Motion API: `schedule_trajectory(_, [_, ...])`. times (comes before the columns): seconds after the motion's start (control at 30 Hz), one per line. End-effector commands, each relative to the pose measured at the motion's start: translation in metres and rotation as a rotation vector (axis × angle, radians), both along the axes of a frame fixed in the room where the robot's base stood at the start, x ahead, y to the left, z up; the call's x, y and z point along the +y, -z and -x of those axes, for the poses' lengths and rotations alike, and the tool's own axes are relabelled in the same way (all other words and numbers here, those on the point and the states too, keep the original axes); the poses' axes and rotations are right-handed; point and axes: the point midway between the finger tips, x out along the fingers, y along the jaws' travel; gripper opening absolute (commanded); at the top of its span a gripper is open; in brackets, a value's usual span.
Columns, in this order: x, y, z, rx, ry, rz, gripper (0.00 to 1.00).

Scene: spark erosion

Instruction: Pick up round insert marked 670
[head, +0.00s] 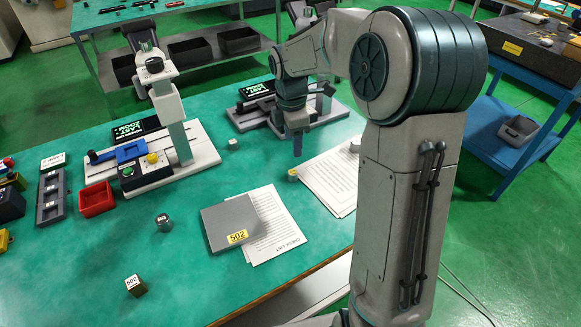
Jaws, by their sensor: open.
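My gripper (297,152) points down over the bench, its fingers seen nearly edge-on. It is open and holds nothing visible. A small round brass-coloured piece (292,176) sits just below it in the picture, by the left edge of a stack of printed sheets (330,184). A grey round insert (164,223) with a pale label stands on the green bench, left of a grey plate. Another small grey piece (355,145) is partly hidden behind my arm. I cannot read 670 on any of them.
A grey plate labelled 502 (230,220) lies partly over a checklist sheet (276,228). A block marked 502 (135,286) stands at the front. A small white block (233,144), a red bin (96,199) and two measuring stands, one at left (178,145), occupy the bench.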

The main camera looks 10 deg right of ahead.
Motion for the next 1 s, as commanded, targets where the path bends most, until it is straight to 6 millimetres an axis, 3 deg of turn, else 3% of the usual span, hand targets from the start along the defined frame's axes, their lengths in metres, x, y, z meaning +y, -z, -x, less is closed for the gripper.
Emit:
schedule_trajectory(0.1, [-0.002, 0.009, -0.022, 0.018, -0.144, -0.019, 0.52])
schedule_trajectory(0.3, [-0.003, 0.019, -0.036, 0.027, -0.26, -0.035, 0.52])
schedule_trajectory(0.7, [-0.003, 0.09, -0.036, 0.03, -0.268, -0.036, 0.52])
schedule_trajectory(1.0, [-0.004, 0.114, -0.035, 0.03, -0.268, -0.037, 0.52])
